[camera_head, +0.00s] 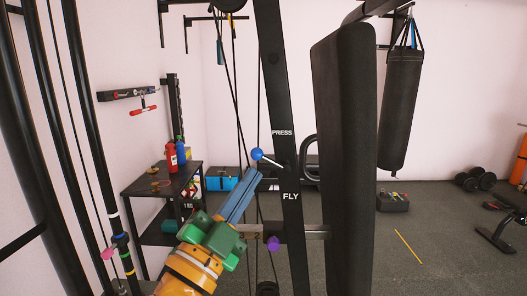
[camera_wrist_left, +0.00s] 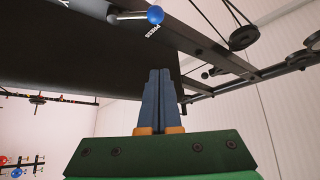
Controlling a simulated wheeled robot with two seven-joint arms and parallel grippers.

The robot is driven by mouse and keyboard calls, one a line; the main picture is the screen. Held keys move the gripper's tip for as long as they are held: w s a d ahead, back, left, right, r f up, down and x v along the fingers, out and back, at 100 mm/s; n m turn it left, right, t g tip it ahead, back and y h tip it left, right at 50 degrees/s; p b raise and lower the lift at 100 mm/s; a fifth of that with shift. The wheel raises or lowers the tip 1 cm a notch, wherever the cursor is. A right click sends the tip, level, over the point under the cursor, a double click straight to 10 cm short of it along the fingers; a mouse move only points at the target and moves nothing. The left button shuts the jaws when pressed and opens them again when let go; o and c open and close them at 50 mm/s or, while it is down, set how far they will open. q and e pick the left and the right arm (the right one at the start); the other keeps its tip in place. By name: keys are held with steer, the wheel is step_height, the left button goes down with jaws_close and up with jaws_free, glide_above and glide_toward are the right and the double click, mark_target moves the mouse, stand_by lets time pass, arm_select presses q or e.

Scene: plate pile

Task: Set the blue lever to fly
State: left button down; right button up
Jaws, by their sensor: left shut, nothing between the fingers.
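The blue lever (camera_head: 257,154) has a blue ball knob on a light rod that pivots on a black upright post (camera_head: 283,113). The rod slopes up and left from its pivot, so the knob sits between the white PRESS label (camera_head: 282,132) above and the FLY label (camera_head: 291,196) below. My left gripper (camera_head: 253,175) is shut and empty, its blue fingers pointing up just below the knob, with a small visible gap. In the left wrist view the fingers (camera_wrist_left: 160,72) are together, and the knob (camera_wrist_left: 155,15) is beyond their tips at the top. My right gripper is not in view.
A black padded backrest (camera_head: 345,150) stands right of the post. A purple knob (camera_head: 273,243) is on a horizontal bar below the lever. A black shelf (camera_head: 165,185) with bottles stands at left. Thin cables run beside the post. A punching bag (camera_head: 400,110) hangs behind.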

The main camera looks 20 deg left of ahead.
mark_target(260, 156)
arm_select(q)
steer(key=p+x, duration=0.5)
steer(key=x, duration=0.6)
steer(key=a+f, duration=0.2)
steer(key=f, duration=0.1)
steer(key=shift+s+a, duration=0.1)
steer(key=shift+a, duration=0.25)
steer(key=shift+a+f, duration=0.2)
steer(key=shift+a, duration=0.05)
steer(key=shift+d, duration=0.15)
